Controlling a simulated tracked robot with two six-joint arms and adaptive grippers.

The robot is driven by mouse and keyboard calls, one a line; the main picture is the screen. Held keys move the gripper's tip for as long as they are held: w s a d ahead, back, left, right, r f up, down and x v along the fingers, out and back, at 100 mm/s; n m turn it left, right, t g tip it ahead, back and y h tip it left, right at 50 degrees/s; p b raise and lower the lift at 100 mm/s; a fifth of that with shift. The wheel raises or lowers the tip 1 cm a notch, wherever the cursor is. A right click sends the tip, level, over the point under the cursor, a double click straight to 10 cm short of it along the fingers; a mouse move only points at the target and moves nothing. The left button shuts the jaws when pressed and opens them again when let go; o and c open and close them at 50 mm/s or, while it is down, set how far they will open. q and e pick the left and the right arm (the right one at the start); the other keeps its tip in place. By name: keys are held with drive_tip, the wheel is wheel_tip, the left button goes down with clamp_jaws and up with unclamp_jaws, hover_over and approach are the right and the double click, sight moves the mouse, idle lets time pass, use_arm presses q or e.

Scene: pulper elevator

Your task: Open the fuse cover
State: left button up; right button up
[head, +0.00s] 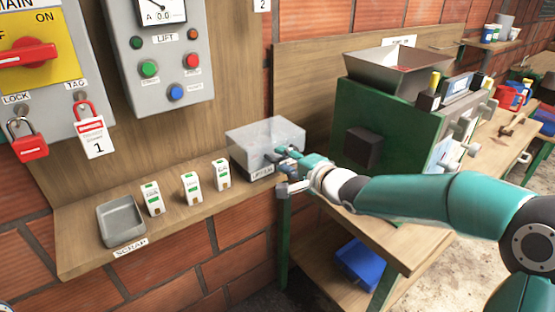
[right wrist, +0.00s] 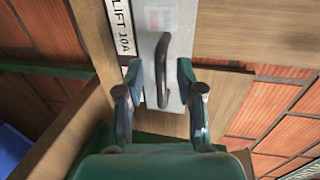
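The clear fuse cover (head: 256,133) sits closed over a grey fuse box at the right end of the wooden shelf. A dark bar handle (right wrist: 161,72) on its front shows in the right wrist view. My right gripper (head: 277,170) is at the front of the box. In the right wrist view its two fingers (right wrist: 159,78) stand apart, one on each side of the handle, with visible gaps. The label beside the handle reads "LIFT 10A" (right wrist: 122,27). My left gripper is not in view.
Several white-and-green fuses (head: 191,189) and a grey scrap tray (head: 121,222) stand left of the box on the shelf. A lift control panel (head: 165,60) hangs above. A green machine with a hopper (head: 395,120) stands on the bench to the right.

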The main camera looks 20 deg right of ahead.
drive_tip(key=shift+w+a+f, duration=0.1)
drive_tip(key=shift+w+a, duration=0.15)
drive_tip(key=shift+w, duration=0.35)
clamp_jaws()
